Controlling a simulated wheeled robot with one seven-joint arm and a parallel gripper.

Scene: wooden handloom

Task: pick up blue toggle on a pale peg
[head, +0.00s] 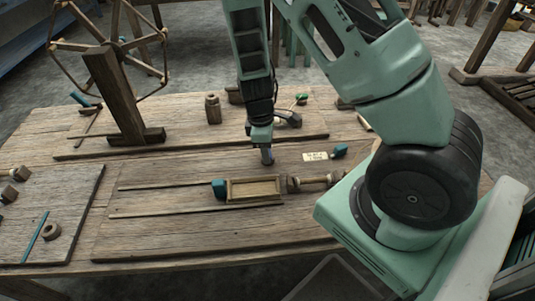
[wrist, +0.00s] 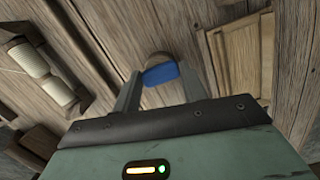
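The blue toggle (wrist: 160,75) shows in the wrist view as a rounded blue block at the end of a pale round peg (wrist: 157,58). My gripper (wrist: 159,80) is open, with one finger on each side of the toggle. The gaps to the fingers look small, and I cannot tell whether either finger touches it. In the head view my gripper (head: 264,146) points down over the middle of the bench. A small bluish piece (head: 267,157) shows just below it, with its upper part hidden by the gripper.
A wooden tray-like frame (head: 253,199) with a teal block (head: 219,189) at its left end lies in front of my gripper. A paper label (head: 315,156) and another teal piece (head: 340,151) lie to the right. A wooden post (head: 113,95) stands at left.

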